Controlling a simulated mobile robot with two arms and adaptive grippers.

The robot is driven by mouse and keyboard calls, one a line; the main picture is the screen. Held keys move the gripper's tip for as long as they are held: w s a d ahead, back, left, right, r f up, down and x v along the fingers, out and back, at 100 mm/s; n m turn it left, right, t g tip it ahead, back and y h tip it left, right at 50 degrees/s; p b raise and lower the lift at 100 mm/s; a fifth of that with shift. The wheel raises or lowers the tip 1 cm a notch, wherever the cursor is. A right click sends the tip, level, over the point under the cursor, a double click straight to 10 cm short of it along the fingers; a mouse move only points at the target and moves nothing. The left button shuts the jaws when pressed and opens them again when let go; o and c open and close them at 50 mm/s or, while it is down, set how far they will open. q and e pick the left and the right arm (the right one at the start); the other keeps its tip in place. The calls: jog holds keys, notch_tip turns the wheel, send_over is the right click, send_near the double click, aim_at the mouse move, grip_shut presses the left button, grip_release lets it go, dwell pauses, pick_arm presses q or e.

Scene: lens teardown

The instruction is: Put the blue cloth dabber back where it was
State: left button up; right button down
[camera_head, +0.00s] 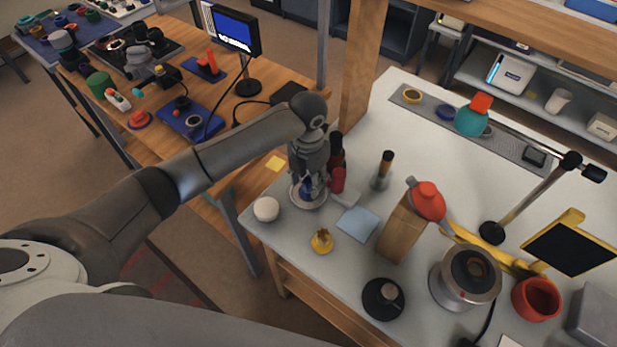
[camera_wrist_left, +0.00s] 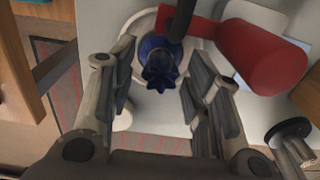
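The blue cloth dabber (camera_head: 307,188) stands in a small white dish (camera_head: 318,205) near the corner of the white bench. In the left wrist view, the dabber (camera_wrist_left: 160,62) shows as a dark blue gathered shape over the pale dish (camera_wrist_left: 140,24). My left gripper (camera_head: 309,182) points down over the dish. In the wrist view the left gripper (camera_wrist_left: 160,88) has its fingers well apart, with the dabber between and just beyond them. I see no finger touching it. My right gripper is in neither view.
A red bottle (camera_head: 338,180) stands close beside the dish; the red bottle (camera_wrist_left: 262,55) also shows in the wrist view. A white ball-like item (camera_head: 266,209), a blue cloth (camera_head: 358,223), a yellow piece (camera_head: 322,240) and a wooden block (camera_head: 398,235) stand nearby.

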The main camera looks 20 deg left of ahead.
aim_at(308, 181)
pick_arm(q)
jog(key=shift+r, duration=0.6)
notch_tip(308, 181, up, 11)
jog(key=b, duration=0.2)
dwell(0.4)
